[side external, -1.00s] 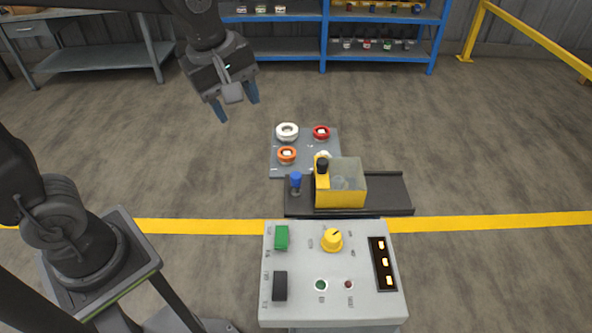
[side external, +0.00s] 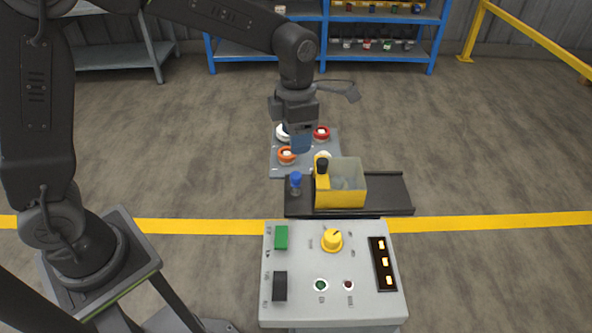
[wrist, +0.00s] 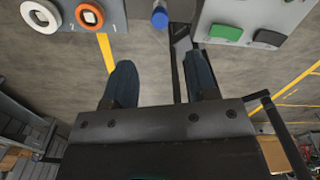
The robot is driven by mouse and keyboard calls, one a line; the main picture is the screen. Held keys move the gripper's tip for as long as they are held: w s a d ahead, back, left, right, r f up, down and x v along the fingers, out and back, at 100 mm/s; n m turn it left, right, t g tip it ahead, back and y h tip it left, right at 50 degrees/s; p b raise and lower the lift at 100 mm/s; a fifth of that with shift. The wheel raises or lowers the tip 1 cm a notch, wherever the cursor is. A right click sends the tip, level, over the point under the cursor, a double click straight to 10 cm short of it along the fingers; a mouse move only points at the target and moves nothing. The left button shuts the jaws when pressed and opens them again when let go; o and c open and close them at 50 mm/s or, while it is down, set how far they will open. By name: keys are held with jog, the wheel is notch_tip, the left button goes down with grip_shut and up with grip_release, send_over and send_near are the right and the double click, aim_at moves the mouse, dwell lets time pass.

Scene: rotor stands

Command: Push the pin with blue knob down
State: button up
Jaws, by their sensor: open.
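The pin with the blue knob (side external: 296,179) stands upright at the left end of the dark rail, beside the yellow box. In the wrist view the blue knob (wrist: 160,17) shows at the top, beyond my fingertips and between them sideways. My gripper (side external: 301,145) is above the plate of rotors in the side view, higher than the knob and apart from it. Its two blue fingers are spread in the wrist view (wrist: 161,80), with nothing between them.
A yellow box with clear cover (side external: 341,184) sits on the dark rail (side external: 390,190). The grey plate (side external: 277,169) holds white, orange (side external: 287,155) and red (side external: 321,132) rings. A control panel (side external: 310,262) with a yellow dial stands in front. The floor at the right is free.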

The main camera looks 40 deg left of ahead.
aim_at(296, 175)
notch_tip(296, 175, down, 10)
jog(key=shift+f, duration=0.15)
dwell(0.3)
grip_shut()
dwell(0.4)
